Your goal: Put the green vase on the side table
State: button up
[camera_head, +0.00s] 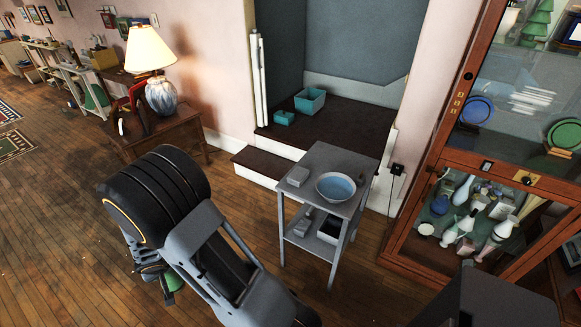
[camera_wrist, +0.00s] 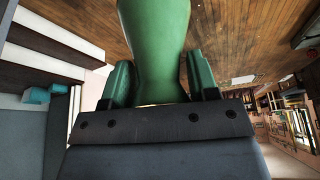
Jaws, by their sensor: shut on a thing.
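The green vase (camera_wrist: 153,35) fills the upper middle of the wrist view, between the two green finger pads of my gripper (camera_wrist: 160,78), which is shut on it. In the head view my arm hides most of the gripper, and a small green part (camera_head: 173,281) shows below it, over the floor. A small grey two-tier side table (camera_head: 322,158) stands right of my arm. Its top holds a blue-lined bowl (camera_head: 336,186) and a small grey block (camera_head: 298,176). My gripper is apart from this table, to its left.
A wooden table (camera_head: 190,130) with a lamp (camera_head: 150,50) stands behind my arm. A glass cabinet (camera_head: 440,160) of vases and plates is at right. Dark steps (camera_head: 330,125) with teal boxes (camera_head: 310,101) rise behind the grey table. Floor at left is clear.

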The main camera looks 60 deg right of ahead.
aim_at(329, 157)
jog(key=i, duration=0.1)
jog(key=z, duration=1.1)
